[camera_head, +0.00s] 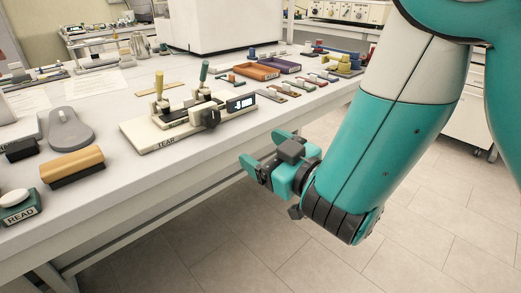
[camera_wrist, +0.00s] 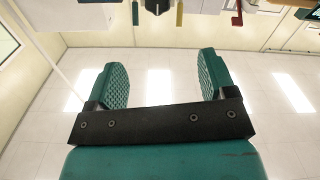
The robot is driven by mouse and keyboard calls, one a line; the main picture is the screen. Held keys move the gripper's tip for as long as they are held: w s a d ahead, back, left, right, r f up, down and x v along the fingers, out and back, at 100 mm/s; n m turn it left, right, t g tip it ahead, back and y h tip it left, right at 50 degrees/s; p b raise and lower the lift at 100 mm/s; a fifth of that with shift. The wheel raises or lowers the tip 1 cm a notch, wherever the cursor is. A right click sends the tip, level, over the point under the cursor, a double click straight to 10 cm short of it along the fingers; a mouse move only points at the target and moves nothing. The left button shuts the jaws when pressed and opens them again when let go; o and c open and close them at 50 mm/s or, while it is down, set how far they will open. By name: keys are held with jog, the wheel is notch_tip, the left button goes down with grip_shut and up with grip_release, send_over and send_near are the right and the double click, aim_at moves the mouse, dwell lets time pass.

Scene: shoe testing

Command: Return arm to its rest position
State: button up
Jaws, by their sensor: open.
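My gripper (camera_head: 262,152) hangs in the air just off the front edge of the workbench (camera_head: 100,189), in the middle of the head view. Its jaw side points left toward the bench. In the wrist view my gripper (camera_wrist: 163,80) shows two green textured fingers, wide apart with nothing between them. My teal and white arm comes down from the upper right of the head view.
A tear tester (camera_head: 160,148) with upright handles stands on the bench near the gripper. A wooden brush (camera_head: 72,165) and a device labelled READ (camera_head: 18,208) lie at the left. An orange tray (camera_head: 255,71) and a purple tray (camera_head: 281,65) sit farther back. Open tiled floor (camera_head: 440,220) lies at the right.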

jog(key=shift+d, duration=0.1)
jog(key=d+f+m+g+h, duration=0.1)
jog(key=d+m+g+h, duration=0.2)
jog(key=d+m+h, duration=0.75)
jog(key=s+d+r+n+g+y+p, duration=0.1)
jog(key=s+r+n+g, duration=0.3)
jog(key=s, duration=0.6)
jog(key=s+d+r+n+g+y, duration=0.1)
jog(key=s+n+g+y, duration=0.15)
jog(key=s+g, duration=0.55)
notch_tip(320, 180, up, 12)
jog(key=s+t+p, duration=0.1)
jog(key=s+p, duration=0.1)
jog(key=p, duration=0.9)
jog(key=shift+t+h+p, duration=0.3)
jog(key=shift+h, duration=0.1)
